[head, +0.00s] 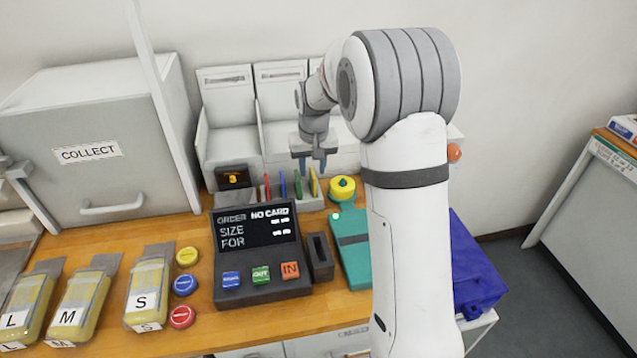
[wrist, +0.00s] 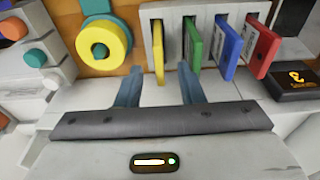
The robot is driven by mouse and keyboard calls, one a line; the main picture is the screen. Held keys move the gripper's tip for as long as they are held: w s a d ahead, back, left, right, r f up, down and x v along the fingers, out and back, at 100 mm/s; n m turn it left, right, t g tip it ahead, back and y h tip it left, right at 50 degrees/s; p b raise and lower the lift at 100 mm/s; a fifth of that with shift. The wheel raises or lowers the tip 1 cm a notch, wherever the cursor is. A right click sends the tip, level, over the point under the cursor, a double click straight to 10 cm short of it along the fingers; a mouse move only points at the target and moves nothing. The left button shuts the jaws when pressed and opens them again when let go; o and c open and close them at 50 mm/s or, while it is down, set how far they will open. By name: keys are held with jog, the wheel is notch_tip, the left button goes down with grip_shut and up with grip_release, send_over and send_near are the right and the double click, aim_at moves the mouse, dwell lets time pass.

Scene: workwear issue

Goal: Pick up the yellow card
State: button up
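The yellow card (head: 314,184) stands upright in a slot of the grey card rack (head: 308,204), at the end of a row with green, blue and red cards. In the wrist view the yellow card (wrist: 158,62) shows nearly edge-on, between the lines of my two blue fingers. My gripper (head: 313,168) is above the rack in the head view. In the wrist view my gripper (wrist: 160,76) is open, with a wide gap between its fingers. I cannot tell whether the fingertips reach down beside the card; nothing is held.
The green card (wrist: 193,58) stands close beside the yellow one. A yellow round object (head: 342,188) sits right of the rack. An order terminal (head: 258,250) with buttons is in front. A small dark display (head: 233,178) stands left of the rack, and pale bins (head: 230,120) stand behind.

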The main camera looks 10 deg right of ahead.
aim_at(313, 173)
notch_tip(313, 173, down, 4)
jog(key=shift+w+f+p, duration=0.15)
jog(key=shift+f+p, duration=0.05)
jog(key=shift+p, duration=0.25)
grip_shut()
